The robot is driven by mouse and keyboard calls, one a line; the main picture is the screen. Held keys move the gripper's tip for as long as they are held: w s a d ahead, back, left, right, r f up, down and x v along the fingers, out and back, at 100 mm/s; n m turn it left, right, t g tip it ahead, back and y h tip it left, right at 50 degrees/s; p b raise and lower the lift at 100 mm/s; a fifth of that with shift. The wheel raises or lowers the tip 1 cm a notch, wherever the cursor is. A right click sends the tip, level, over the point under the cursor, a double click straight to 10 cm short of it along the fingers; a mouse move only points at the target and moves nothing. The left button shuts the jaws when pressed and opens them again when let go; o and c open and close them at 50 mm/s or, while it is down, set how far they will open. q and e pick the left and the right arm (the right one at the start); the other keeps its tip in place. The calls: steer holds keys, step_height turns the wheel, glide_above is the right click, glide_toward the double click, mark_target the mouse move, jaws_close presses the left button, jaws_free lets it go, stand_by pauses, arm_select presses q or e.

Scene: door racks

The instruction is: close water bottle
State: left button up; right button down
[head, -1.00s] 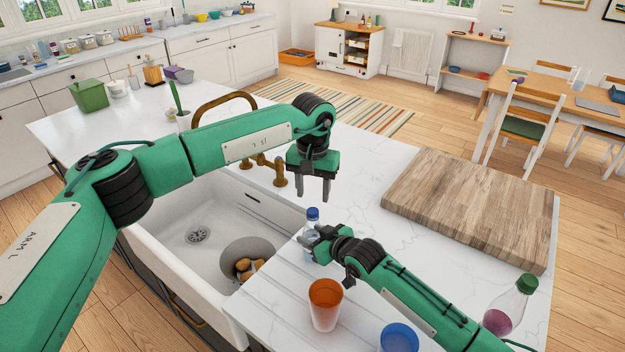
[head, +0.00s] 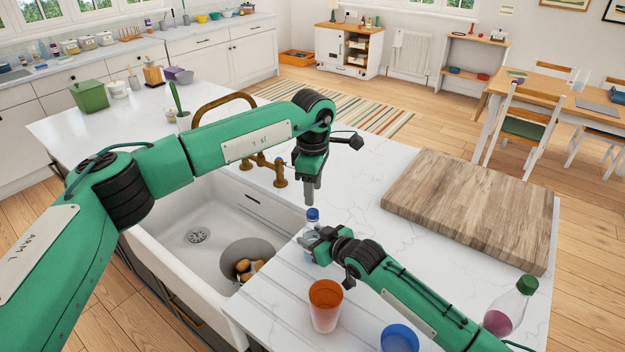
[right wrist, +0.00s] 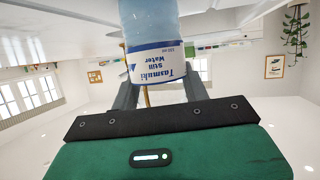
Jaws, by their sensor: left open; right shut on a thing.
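The water bottle (head: 311,228) is clear with a blue cap (head: 313,214) on its top. It stands upright on the counter beside the sink. My right gripper (head: 308,242) is shut on its body. In the right wrist view the bottle (right wrist: 155,45) shows its "Tasmuki still water" label, upside down, between the fingers of my right gripper (right wrist: 158,95). My left gripper (head: 309,196) is open and points down just above the cap. Its fingers line up edge-on in the head view, so the gap between them is hidden. I cannot tell how tightly the cap sits.
The sink (head: 190,230) with a brass tap (head: 270,170) lies to the left. An orange cup (head: 325,305), a blue cup (head: 399,338) and a green-capped bottle (head: 510,305) stand at the front right. A wooden board (head: 465,208) lies on the right; counter between is clear.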

arm_select(q)
steer(key=n, duration=0.4)
steer(key=shift+r+n, duration=0.1)
steer(key=shift+n, duration=0.3)
steer(key=n, duration=0.4)
steer(key=shift+r+n, duration=0.15)
steer(key=shift+n, duration=0.15)
steer(key=n, duration=0.4)
steer(key=shift+r+n, duration=0.1)
steer(key=shift+n, duration=0.2)
steer(key=n, duration=0.4)
steer(key=shift+r+n, duration=0.1)
steer(key=shift+n, duration=0.2)
steer(key=n, duration=0.4)
steer(key=shift+r+n, duration=0.15)
steer(key=shift+n, duration=0.15)
steer(key=n, duration=0.4)
steer(key=shift+r+n, duration=0.1)
steer(key=shift+n, duration=0.2)
steer(key=n, duration=0.4)
steer(key=shift+r, duration=0.15)
steer(key=n, duration=0.4)
steer(key=shift+r+n, duration=0.1)
steer(key=shift+n, duration=0.3)
